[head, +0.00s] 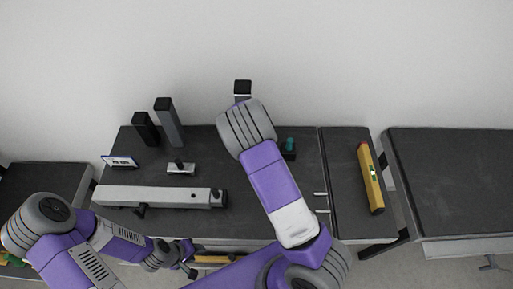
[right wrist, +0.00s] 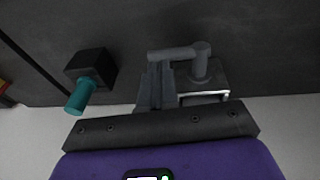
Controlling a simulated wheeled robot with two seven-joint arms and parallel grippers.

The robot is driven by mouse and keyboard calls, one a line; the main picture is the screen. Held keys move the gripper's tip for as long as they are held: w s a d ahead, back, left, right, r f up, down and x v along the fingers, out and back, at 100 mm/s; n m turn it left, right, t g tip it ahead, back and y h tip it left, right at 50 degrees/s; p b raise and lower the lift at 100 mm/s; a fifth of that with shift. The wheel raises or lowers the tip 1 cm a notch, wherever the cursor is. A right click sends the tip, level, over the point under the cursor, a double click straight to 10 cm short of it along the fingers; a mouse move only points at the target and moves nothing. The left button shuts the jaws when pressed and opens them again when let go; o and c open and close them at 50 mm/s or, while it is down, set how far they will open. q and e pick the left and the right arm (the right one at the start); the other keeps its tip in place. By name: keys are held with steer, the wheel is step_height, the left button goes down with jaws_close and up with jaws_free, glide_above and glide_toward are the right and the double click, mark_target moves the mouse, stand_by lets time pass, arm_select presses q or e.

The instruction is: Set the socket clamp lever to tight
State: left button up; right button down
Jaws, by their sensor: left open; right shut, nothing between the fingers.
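The socket clamp lever (right wrist: 172,54) is a grey bar in the right wrist view. It runs left from a round grey pivot (right wrist: 202,62) on a socket block (right wrist: 213,82). My right gripper (right wrist: 157,68) is shut and empty, its fingertips at the lever's free left end. I cannot tell whether they touch it. In the head view my own right arm hides the lever and this gripper. My left gripper (head: 189,258) is open, low in the head view at the table's front edge, far from the lever.
A teal-handled black block (right wrist: 88,80) stands beside the lever; it also shows in the head view (head: 290,146). A long grey beam (head: 160,196), a small clamp (head: 181,168) and dark posts (head: 168,122) stand at left. A yellow level (head: 370,178) lies at right.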

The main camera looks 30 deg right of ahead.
arm_select(q)
step_height(320, 180, up, 2)
steer(key=shift+s+r+p, duration=0.1)
steer(key=shift+r+p, duration=0.15)
steer(key=shift+p, duration=0.5)
arm_select(e)
steer(key=v, duration=1.1)
steer(key=shift+s+d+r, duration=0.2)
steer(key=shift+d+r, duration=0.1)
steer(key=shift+d, duration=0.05)
arm_select(q)
steer(key=shift+r, duration=0.1)
arm_select(e)
steer(key=shift+r, duration=0.1)
